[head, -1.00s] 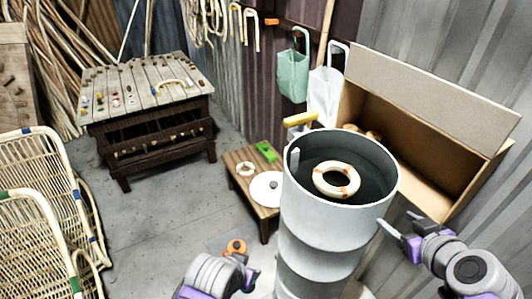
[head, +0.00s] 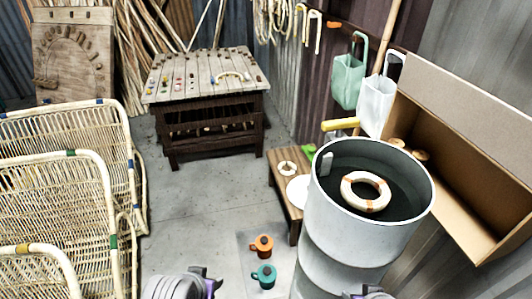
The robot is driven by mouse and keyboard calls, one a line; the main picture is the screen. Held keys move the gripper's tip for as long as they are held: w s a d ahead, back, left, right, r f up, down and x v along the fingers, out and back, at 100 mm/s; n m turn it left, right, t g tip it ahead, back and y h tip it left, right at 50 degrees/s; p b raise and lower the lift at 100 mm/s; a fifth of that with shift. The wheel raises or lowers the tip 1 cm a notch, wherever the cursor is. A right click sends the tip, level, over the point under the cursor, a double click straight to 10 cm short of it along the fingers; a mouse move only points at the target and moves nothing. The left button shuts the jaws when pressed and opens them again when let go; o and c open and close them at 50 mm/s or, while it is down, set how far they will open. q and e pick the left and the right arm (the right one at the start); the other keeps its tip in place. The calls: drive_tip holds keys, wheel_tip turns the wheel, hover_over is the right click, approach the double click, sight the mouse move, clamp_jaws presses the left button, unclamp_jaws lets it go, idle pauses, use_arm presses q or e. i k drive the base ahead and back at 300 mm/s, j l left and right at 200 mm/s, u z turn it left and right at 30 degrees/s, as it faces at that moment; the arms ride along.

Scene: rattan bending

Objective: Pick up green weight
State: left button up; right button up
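A teal-green weight (head: 264,276) with a looped handle on its left sits on a grey mat on the floor, in the lower middle of the head view. An orange weight (head: 262,246) of the same shape sits just behind it. My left gripper (head: 212,285) is at the bottom edge, left of the green weight and apart from it in the picture; its fingers are too foreshortened to read. My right gripper (head: 370,294) barely shows at the bottom edge, in front of the metal drum.
The tall metal drum (head: 335,228) with a floating ring stands right of the weights. A low wooden table (head: 285,205) is behind them, with a bright green item (head: 309,150). Rattan chair frames (head: 60,200) fill the left. The floor (head: 185,225) between is clear.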

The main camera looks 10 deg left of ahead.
sight(309, 151)
drive_tip(key=u, duration=0.4)
drive_tip(key=i+j+u, duration=0.1)
drive_tip(key=u, duration=0.65)
drive_tip(key=i+u, duration=0.15)
drive_tip(key=u, duration=0.25)
drive_tip(key=i+z, duration=0.15)
drive_tip(key=i, duration=0.35)
drive_tip(key=i+j+z, duration=0.15)
drive_tip(key=i, duration=0.35)
drive_tip(key=i+z, duration=0.15)
drive_tip(key=i, duration=0.3)
drive_tip(key=i+z, duration=0.4)
drive_tip(key=i, duration=0.35)
drive_tip(key=i+j+z, duration=0.2)
drive_tip(key=i+z, duration=0.2)
drive_tip(key=i, duration=0.3)
drive_tip(key=i+l+z, duration=0.15)
drive_tip(key=i+z, duration=0.6)
drive_tip(key=i+j+z, duration=0.15)
drive_tip(key=i+z, duration=0.45)
drive_tip(key=z, duration=0.3)
drive_tip(key=i+j+z, duration=0.1)
drive_tip(key=i+z, duration=0.15)
drive_tip(key=z, duration=0.25)
drive_tip(key=i+j+z, duration=0.15)
drive_tip(key=z, duration=1.65)
